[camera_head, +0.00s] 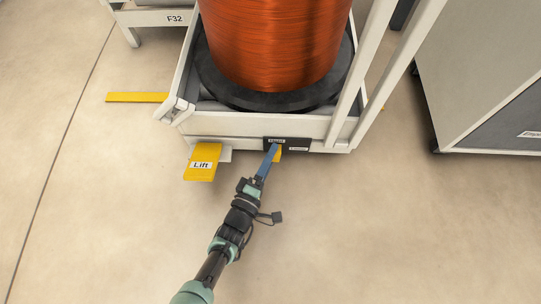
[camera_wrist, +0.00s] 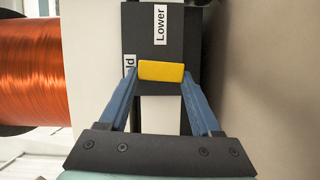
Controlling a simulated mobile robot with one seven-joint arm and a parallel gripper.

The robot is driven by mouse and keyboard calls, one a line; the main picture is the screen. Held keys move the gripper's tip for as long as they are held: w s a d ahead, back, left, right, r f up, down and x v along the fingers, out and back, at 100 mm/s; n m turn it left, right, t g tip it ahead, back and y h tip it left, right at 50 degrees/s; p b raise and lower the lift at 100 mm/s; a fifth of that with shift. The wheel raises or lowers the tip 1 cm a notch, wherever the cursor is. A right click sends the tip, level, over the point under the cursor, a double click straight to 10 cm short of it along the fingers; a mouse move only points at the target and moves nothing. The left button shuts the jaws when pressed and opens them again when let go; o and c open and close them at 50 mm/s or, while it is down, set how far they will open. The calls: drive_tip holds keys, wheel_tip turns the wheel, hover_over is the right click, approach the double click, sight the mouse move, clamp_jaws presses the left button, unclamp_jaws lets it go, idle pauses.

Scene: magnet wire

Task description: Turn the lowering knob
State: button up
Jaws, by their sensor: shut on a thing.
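The lowering knob is a small yellow piece (camera_wrist: 161,71) on a black panel (camera_wrist: 155,25) with a white "Lower" label. A second label on the panel, partly hidden by a finger, shows the letters "ld". In the head view the knob (camera_head: 278,155) shows beside my fingers at the front of the white frame. My gripper (camera_wrist: 161,74) has its two blue fingers on either side of the knob, shut on it. My gripper (camera_head: 271,150) reaches the panel from the front in the head view.
A yellow "Lift" pedal (camera_head: 201,165) sticks out left of the panel. A copper wire spool (camera_head: 275,45) stands in the white frame (camera_head: 240,143). A grey cabinet (camera_head: 480,75) is at the right. The floor in front is clear.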

drive_tip(key=shift+d+n+h, duration=0.1)
drive_tip(key=shift+n+h, duration=0.2)
drive_tip(key=shift+n, duration=0.2)
drive_tip(key=o, duration=1.4)
drive_tip(key=shift+s, duration=0.1)
drive_tip(key=p+v, duration=0.3)
drive_tip(key=v, duration=1)
drive_tip(key=shift+f, duration=0.15)
